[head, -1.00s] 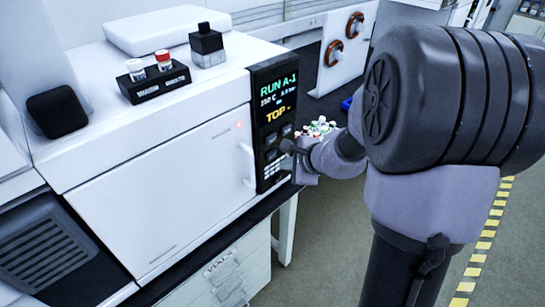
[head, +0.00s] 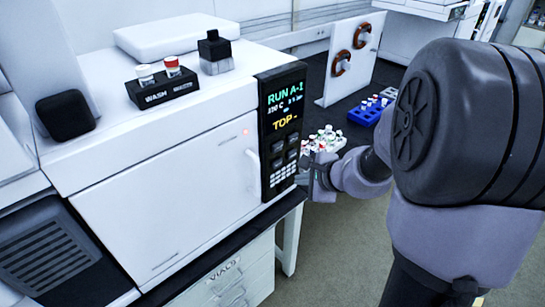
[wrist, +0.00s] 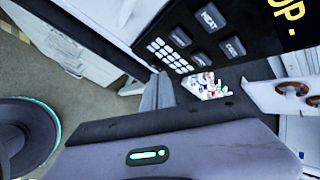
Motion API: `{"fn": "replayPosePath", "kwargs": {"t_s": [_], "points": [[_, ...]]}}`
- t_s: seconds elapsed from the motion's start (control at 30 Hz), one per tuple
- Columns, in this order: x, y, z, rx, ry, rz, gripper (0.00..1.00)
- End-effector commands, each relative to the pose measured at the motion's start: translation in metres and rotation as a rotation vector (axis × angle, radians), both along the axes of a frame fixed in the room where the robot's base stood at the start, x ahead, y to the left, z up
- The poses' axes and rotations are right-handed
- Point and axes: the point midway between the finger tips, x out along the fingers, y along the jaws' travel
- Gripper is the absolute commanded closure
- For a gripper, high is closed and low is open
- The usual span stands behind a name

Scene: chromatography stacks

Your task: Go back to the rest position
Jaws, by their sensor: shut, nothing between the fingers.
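My gripper (head: 309,168) is shut and empty at the end of my bent grey arm in the head view. It is just right of the instrument's black control panel (head: 282,130), which reads "RUN A-1" and "TOP". I cannot tell whether it touches anything; its fingertips are small and partly hidden. In the wrist view, the panel's buttons (wrist: 201,38) show at upper middle, beyond the grey wrist housing.
A group of vials (head: 325,141) with coloured caps lies just beyond my gripper. The white instrument (head: 165,195) fills the left. A blue rack (head: 364,114) stands on the dark bench behind. Open floor (head: 335,250) lies at lower right.

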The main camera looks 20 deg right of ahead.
Motion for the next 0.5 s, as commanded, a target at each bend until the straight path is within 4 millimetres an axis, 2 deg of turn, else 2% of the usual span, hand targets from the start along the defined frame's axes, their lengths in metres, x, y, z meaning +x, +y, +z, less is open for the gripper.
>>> {"fn": "replayPosePath", "kwargs": {"t_s": [0.1,0.17,0.27,0.3,0.37,0.4,0.47,0.5], "points": [[0.0,0.0,0.0,0.0,0.0,0.001,1.0],[0.0,0.008,0.006,-0.011,-0.008,0.031,1.0],[-0.008,0.056,0.04,-0.085,-0.044,0.223,1.0],[-0.018,0.087,0.058,-0.136,-0.063,0.348,1.0],[-0.047,0.134,0.083,-0.238,-0.081,0.562,1.0],[-0.073,0.162,0.095,-0.318,-0.084,0.705,1.0],[-0.117,0.19,0.106,-0.458,-0.076,0.907,1.0],[-0.143,0.198,0.109,-0.553,-0.065,1.013,1.0]]}}
